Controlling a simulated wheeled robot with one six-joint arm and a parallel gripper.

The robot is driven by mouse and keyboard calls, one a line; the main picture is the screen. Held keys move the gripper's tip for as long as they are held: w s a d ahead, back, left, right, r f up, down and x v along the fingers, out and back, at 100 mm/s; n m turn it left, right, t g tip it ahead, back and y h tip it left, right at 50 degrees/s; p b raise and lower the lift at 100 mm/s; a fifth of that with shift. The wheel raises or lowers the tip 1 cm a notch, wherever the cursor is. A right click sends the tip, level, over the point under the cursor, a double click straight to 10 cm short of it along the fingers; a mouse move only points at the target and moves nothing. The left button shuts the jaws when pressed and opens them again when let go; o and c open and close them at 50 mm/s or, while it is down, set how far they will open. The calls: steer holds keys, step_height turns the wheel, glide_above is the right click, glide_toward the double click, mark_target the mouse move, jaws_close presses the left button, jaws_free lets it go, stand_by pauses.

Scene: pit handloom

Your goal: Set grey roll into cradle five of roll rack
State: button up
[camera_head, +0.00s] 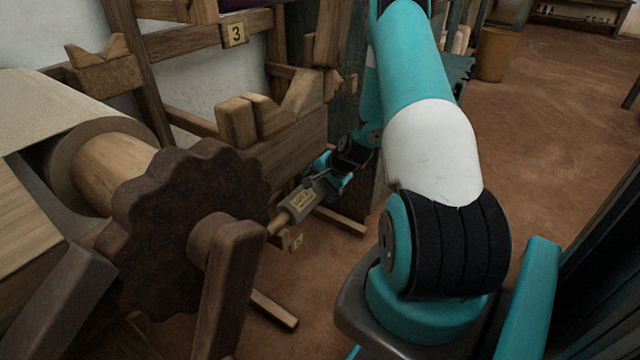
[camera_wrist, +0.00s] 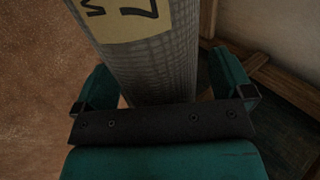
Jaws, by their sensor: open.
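The grey roll (camera_head: 298,204) has a pale label and a wooden rod end. It lies low beside the wooden frame, above a small tag (camera_head: 297,241) whose mark I cannot read. My gripper (camera_head: 328,178) is at the roll's far end, with its jaws open around it. In the wrist view, the roll (camera_wrist: 152,62) with its label (camera_wrist: 124,14) runs between the spread fingers of my gripper (camera_wrist: 165,88). Contact is unclear. A plate marked 3 (camera_head: 235,34) is on the wooden rack upright. I cannot make out cradle five or whether the roll rests in it.
A dark toothed wheel (camera_head: 185,225) and a wooden beam with cloth (camera_head: 60,105) stand close at left. Notched wooden blocks (camera_head: 265,115) are above the roll. A brown bin (camera_head: 494,54) stands at the back. Open earthen floor (camera_head: 560,130) lies at right.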

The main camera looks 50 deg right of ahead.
steer(key=p+v, duration=0.3)
steer(key=v, duration=0.8)
steer(key=shift+s+r+p, duration=0.2)
steer(key=shift+r+p, duration=0.1)
steer(key=shift+p, duration=0.1)
